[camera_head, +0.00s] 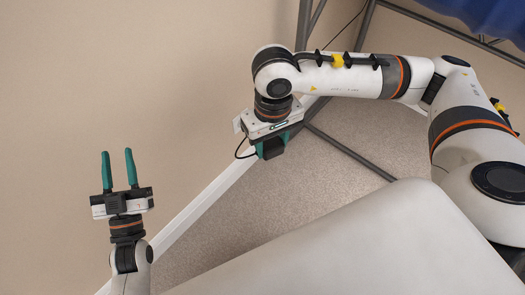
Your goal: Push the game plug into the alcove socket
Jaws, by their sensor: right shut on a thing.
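My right gripper (269,149) is low by the wall, pointing down in the picture, with its teal fingers close together. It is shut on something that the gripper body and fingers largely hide. A thin black cable (237,153) loops out on its left side. The game plug itself cannot be made out clearly. A small white plate (237,124), perhaps the socket, shows on the wall just left of the gripper and is partly covered. Whether the plug touches it cannot be told. My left gripper (117,152) is open and empty in front of the wall at the left.
A beige wall (150,60) with a white skirting board (200,205) runs diagonally behind both grippers. Dark metal frame legs (345,150) stand on the carpet (350,125) right of the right gripper. Something blue (480,15) hangs at the top right. Carpet left of the legs is clear.

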